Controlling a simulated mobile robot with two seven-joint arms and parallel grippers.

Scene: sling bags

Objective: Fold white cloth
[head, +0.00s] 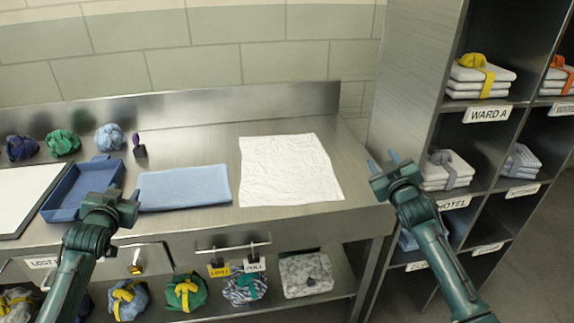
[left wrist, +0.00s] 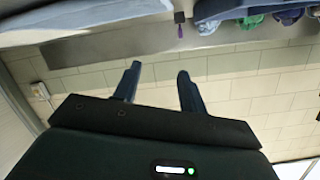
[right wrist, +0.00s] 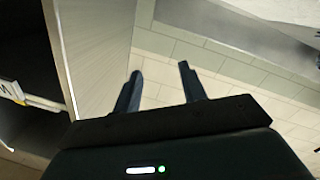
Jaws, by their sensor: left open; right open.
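The white cloth (head: 288,172) lies spread flat and slightly wrinkled on the steel counter, right of centre in the head view. A white patch (right wrist: 290,8) at the top right of the right wrist view looks like its edge. My left gripper (head: 124,192) is open and empty in front of the blue tray, well left of the cloth. Its open fingers also show in the left wrist view (left wrist: 158,72). My right gripper (head: 383,161) is open and empty, to the right of the cloth and apart from it. Its fingers show in the right wrist view (right wrist: 160,72).
A folded blue cloth (head: 184,187) lies left of the white cloth, beside a blue tray (head: 56,214). Dark, green and blue bundles (head: 62,142) stand at the back left. A shelf unit (head: 412,95) with folded stacks rises at the right. Bundles lie on the lower shelf (head: 220,316).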

